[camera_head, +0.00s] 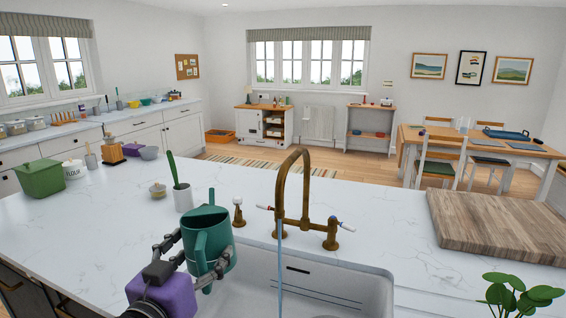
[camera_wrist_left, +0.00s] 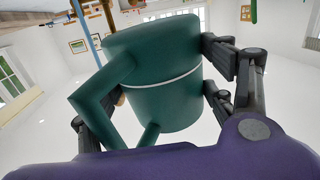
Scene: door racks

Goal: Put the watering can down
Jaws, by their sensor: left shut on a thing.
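A teal-green watering can (camera_head: 207,238) is held by my left gripper (camera_head: 195,262) over the left edge of the sink. It looks roughly upright, with its handle towards me. In the left wrist view the can (camera_wrist_left: 172,85) fills the middle, and my left gripper's dark fingers (camera_wrist_left: 165,100) close on both sides of its body. The underside of the can is hidden in the head view, so I cannot tell whether it touches anything. My right gripper is not in view.
The white sink (camera_head: 330,291) has a brass tap (camera_head: 305,195) behind it, with water running. A white pot with a green brush (camera_head: 183,198) stands just behind the can. A wooden board (camera_head: 490,222) lies at right.

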